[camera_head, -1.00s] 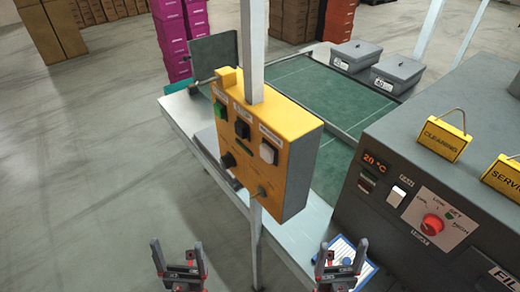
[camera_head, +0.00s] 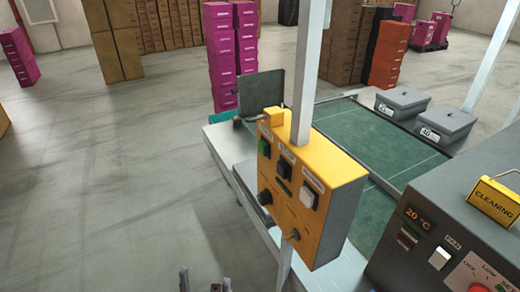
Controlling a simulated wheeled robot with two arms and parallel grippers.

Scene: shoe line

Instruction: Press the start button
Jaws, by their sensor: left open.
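A yellow control box (camera_head: 325,171) is mounted on a thin grey post. Its front face carries a green button (camera_head: 264,148) at the upper left under a small label, a black button (camera_head: 286,167) and a white button (camera_head: 309,198). The label text is too small to read surely; the green one looks like the start button. Below are a dark knob (camera_head: 265,198) and another small control (camera_head: 293,235). My left gripper (camera_head: 205,280) shows only its fingertips at the bottom edge, open, below and left of the box and apart from it. My right gripper is out of view.
A grey machine (camera_head: 430,205) with a temperature display and a yellow cleaning sign (camera_head: 496,199) stands at the right. A green conveyor (camera_head: 390,145) runs behind the box, with two grey lidded bins (camera_head: 445,125) beyond.

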